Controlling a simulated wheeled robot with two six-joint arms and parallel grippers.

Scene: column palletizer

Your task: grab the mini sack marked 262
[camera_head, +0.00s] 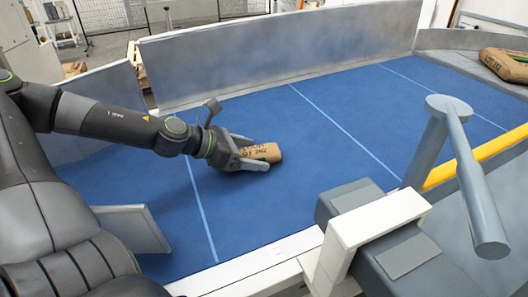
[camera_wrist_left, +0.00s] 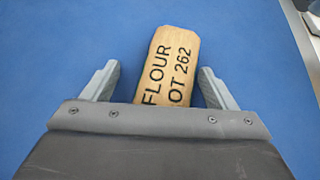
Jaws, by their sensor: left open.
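The mini sack marked 262 (camera_head: 262,153) is a small brown sack lying on the blue belt in the head view. In the left wrist view the sack (camera_wrist_left: 172,66) shows the words FLOUR and LOT 262. My left gripper (camera_head: 248,153) is open, with its fingers on either side of the sack's near part. In the left wrist view the left gripper (camera_wrist_left: 158,85) has a gap between each finger and the sack. The sack's near end is hidden behind the gripper body. My right gripper is not in view.
The blue belt (camera_head: 320,120) is mostly clear, with light lines across it. A metal side wall (camera_head: 280,55) runs behind it. Another brown sack (camera_head: 505,65) lies at the far right. A grey post with a crossbar (camera_head: 470,150) and a white bracket (camera_head: 375,225) stand at the front right.

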